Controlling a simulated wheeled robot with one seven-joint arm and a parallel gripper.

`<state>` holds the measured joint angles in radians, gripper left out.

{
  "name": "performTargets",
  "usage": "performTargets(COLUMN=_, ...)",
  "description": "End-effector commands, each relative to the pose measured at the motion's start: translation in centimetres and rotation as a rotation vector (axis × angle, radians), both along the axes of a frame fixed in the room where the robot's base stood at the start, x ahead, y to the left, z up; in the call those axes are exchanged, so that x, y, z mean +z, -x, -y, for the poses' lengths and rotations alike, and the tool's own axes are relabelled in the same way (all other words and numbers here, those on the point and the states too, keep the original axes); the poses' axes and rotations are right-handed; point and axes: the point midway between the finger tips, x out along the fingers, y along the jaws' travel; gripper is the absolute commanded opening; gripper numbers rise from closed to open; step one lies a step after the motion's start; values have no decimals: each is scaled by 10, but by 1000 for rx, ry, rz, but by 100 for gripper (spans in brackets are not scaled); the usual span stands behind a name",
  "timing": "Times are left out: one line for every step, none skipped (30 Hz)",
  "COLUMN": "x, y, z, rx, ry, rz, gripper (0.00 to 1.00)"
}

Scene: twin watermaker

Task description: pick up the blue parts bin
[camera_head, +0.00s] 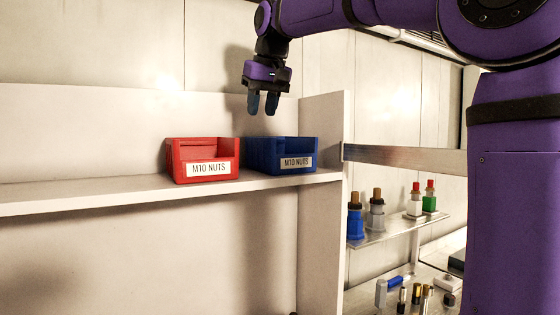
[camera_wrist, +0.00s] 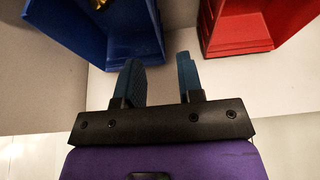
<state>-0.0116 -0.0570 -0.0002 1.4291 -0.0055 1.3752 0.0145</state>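The blue parts bin (camera_head: 261,157) stands upright on the white shelf, close to the shelf's right side panel. Its front label reads M10 NUTS. In the wrist view the blue bin (camera_wrist: 92,30) fills the upper left, with something brassy inside at the top edge. My gripper (camera_head: 263,104) points down above the bin and is apart from it. In the wrist view my gripper (camera_wrist: 160,75) has its two fingers spread with nothing between them. The bin's far end is cut off in the wrist view.
A red bin (camera_head: 203,161), also labelled M10 NUTS, stands just left of the blue one; it also shows in the wrist view (camera_wrist: 240,30). The white shelf (camera_head: 85,190) is bare to the left. A side panel (camera_head: 322,150) rises on the right, with bottles (camera_head: 376,212) on a lower shelf beyond.

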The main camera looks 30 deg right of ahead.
Motion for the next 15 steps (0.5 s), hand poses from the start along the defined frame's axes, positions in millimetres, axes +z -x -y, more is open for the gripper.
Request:
performTargets(x=3, y=-6, z=0, rx=0, ry=0, rz=0, gripper=35)
performTargets(x=4, y=-8, z=0, rx=0, ry=0, rz=-2, gripper=35)
performTargets(x=4, y=-11, z=0, rx=0, ry=0, rz=-3, gripper=35)
performTargets(x=3, y=-12, z=0, rx=0, ry=0, rz=-3, gripper=35)
performTargets(x=2, y=-13, z=0, rx=0, ry=0, rz=-4, gripper=35)
performTargets(x=-2, y=-15, z=0, rx=0, ry=0, rz=-4, gripper=35)
performTargets(x=-6, y=-17, z=0, rx=0, ry=0, rz=-5, gripper=35)
performTargets(x=-10, y=-18, z=0, rx=0, ry=0, rz=-6, gripper=35)
performTargets(x=-16, y=-20, z=0, rx=0, ry=0, rz=-5, gripper=35)
performTargets(x=-21, y=-22, z=0, rx=0, ry=0, rz=-5, gripper=35)
performTargets(x=-25, y=-23, z=0, rx=0, ry=0, rz=-5, gripper=35)
performTargets(x=-30, y=-26, z=0, rx=0, ry=0, rz=-4, gripper=35)
performTargets(x=-34, y=-27, z=0, rx=0, ry=0, rz=-5, gripper=35)
performTargets(x=-37, y=-28, z=0, rx=0, ry=0, rz=-5, gripper=35)
performTargets(x=-40, y=-30, z=0, rx=0, ry=0, rz=-3, gripper=35)
